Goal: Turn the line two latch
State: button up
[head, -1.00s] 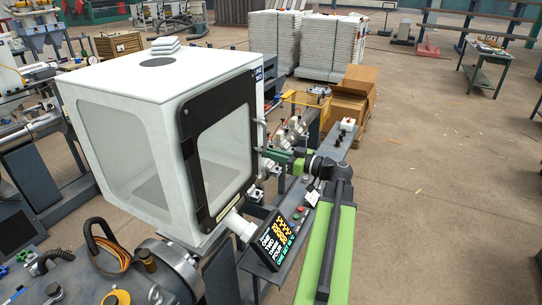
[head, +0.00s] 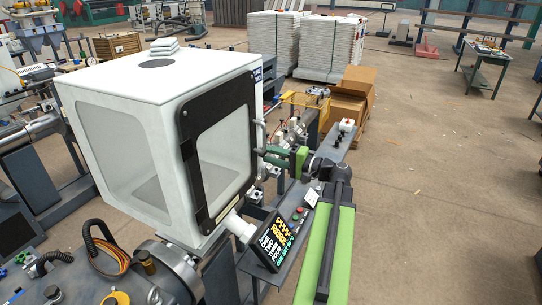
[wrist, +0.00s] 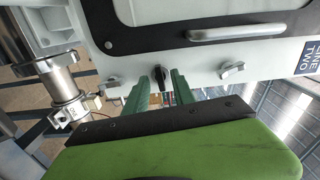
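The white cabinet (head: 125,80) with a black-framed window door (head: 222,150) stands left of my arm in the head view. A "LINE TWO" label (wrist: 308,58) is on it in the wrist view. Below the door handle (wrist: 236,33) a dark latch knob (wrist: 160,76) sits between two silver latch knobs, one at the left (wrist: 112,81) and one at the right (wrist: 232,70). My gripper (wrist: 158,82) has its green fingers apart, one on each side of the dark knob; contact cannot be told. In the head view my gripper (head: 272,156) reaches the cabinet's right side.
A control panel (head: 275,240) with coloured text stands below the door. Metal pipe fittings (wrist: 65,90) lie left of my gripper in the wrist view. Cardboard boxes (head: 352,95) stand behind the bench. Open floor (head: 440,170) lies to the right.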

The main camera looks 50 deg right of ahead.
jog(key=v, duration=0.6)
dwell(0.4)
jog(key=v, duration=1.7)
jog(key=shift+s, duration=0.25)
jog(key=shift+d+r, duration=0.1)
